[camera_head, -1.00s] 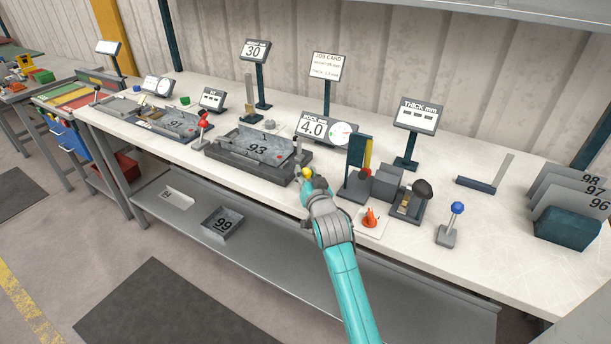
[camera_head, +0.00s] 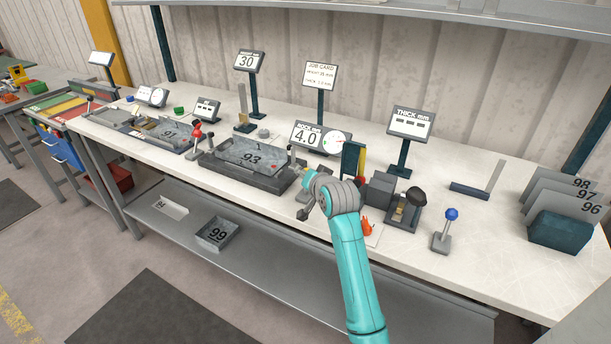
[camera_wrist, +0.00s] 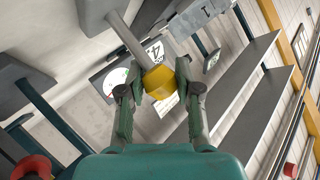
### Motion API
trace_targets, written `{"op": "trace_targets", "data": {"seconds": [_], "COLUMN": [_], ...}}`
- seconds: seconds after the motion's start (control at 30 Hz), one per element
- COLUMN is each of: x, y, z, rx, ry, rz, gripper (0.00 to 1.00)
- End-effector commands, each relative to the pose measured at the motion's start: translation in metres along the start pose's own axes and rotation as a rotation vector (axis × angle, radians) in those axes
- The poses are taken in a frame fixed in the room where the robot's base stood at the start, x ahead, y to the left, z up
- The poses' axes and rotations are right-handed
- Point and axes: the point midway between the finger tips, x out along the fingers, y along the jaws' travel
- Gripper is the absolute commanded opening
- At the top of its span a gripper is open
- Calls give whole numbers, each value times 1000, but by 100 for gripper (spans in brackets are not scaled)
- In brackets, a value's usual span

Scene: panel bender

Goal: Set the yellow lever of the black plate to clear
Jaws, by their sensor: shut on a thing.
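The yellow lever shows in the wrist view as a yellow knob (camera_wrist: 158,84) on a grey rod. My gripper (camera_wrist: 160,90) is shut on the knob, with one finger on each side. The rod runs from the knob toward the upper left of that view. In the head view my gripper (camera_head: 306,180) is at the bench's front edge, right of the dark fixture holding part 93 (camera_head: 247,158). My wrist hides most of the yellow lever there. I cannot make out the black plate or the lever's marked positions.
A display reading 4.0 (camera_head: 307,136) with a dial stands behind my gripper. An upright dark and yellow block (camera_head: 352,162) and an orange piece (camera_head: 367,226) are close on the right. A blue-knobbed lever (camera_head: 451,215) stands farther right. A red-knobbed lever (camera_head: 197,131) is to the left.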

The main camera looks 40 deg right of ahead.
Motion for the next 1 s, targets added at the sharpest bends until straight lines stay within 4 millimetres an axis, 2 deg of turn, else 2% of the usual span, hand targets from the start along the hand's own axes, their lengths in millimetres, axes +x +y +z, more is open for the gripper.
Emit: {"op": "trace_targets", "data": {"seconds": [0.27, 0.3, 0.37, 0.4, 0.77, 0.87, 1.0], "x": [0, 0, 0, 0, -4, -14, -39], "y": [0, 0, 0, 0, 0, 0, 0], "z": [0, 0, 0, 0, 0, 0, 0], "rx": [0, 0, 0, 0, 0, 0, 0], "ry": [-1, -1, 0, 0, 0, 2, 2], "rz": [0, 0, 0, 0, 0, -1, -1], "gripper": [0, 41, 56, 59, 59, 59, 59]}}
